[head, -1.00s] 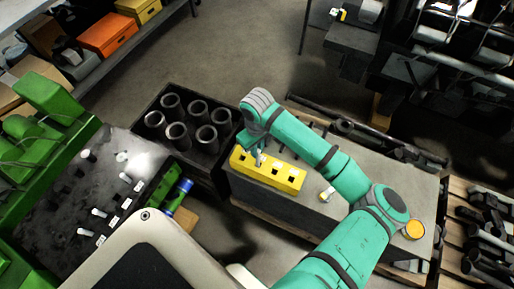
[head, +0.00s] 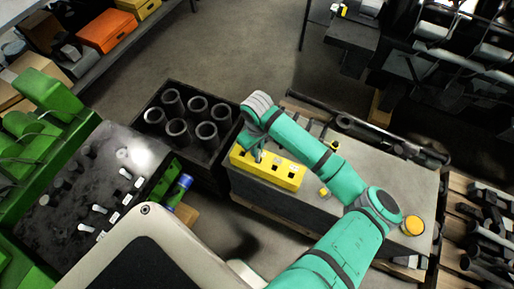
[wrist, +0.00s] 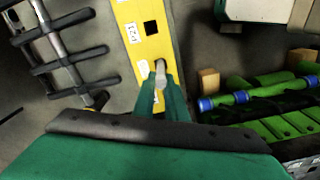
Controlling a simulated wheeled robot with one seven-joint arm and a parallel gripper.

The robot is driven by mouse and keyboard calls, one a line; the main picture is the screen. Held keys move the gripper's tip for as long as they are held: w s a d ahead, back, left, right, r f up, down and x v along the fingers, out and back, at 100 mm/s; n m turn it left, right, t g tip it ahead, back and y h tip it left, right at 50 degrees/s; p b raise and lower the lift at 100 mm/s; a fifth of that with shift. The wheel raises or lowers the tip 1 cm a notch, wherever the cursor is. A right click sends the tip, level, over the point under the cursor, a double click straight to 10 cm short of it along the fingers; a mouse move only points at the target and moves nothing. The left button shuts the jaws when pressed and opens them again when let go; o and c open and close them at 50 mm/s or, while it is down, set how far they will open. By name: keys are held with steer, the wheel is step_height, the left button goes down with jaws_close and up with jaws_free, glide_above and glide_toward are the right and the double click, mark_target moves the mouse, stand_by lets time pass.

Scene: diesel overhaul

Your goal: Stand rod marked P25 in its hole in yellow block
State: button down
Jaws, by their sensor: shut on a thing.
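The yellow block (head: 285,174) lies on the grey bench top and has a row of square holes. In the wrist view the block (wrist: 146,45) shows one empty hole and white labels beside holes, too blurred to read surely. My gripper (head: 257,154) is over the block's left end. In the wrist view my gripper (wrist: 161,85) is shut on a pale metal rod (wrist: 160,74). The rod's far end is at a dark hole; I cannot tell how deep it is in. The rod's mark is not visible.
A dark crate with several grey cylinder sleeves (head: 206,131) stands left of the bench. Several pale rods (head: 98,209) with tags are on the dark table at left. A small yellow item (head: 324,192) and an orange-yellow round piece (head: 413,226) lie on the bench.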

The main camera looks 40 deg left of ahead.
steer(key=shift+f, duration=0.95)
steer(key=c, duration=1.7)
jaws_free()
steer(key=shift+w, duration=0.1)
step_height(320, 180, up, 11)
steer(key=shift+f, duration=0.15)
